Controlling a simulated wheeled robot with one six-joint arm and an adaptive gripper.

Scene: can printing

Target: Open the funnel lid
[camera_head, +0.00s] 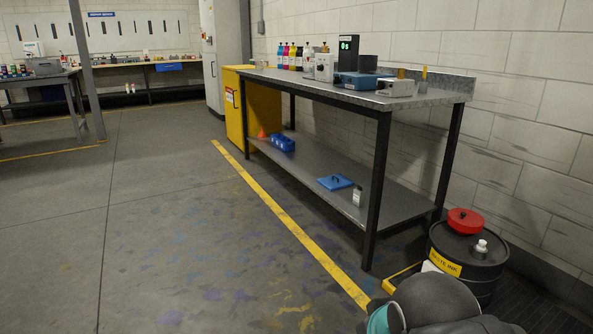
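A black drum (451,248) with a yellow label reading "...STE INK" stands at the lower right, against the wall. A round red funnel lid (466,220) lies on top of the drum and looks shut. Anything of the funnel beneath it is hidden. A small pale cap or fitting (481,246) stands on the drum top, just right of and nearer than the red lid. My gripper is not in view.
A metal workbench (450,92) with dark legs stands left of the drum, carrying bottles and devices. Its lower shelf (310,168) holds a blue item and a small bottle. A yellow floor line (290,226) runs along it. The floor to the left is clear.

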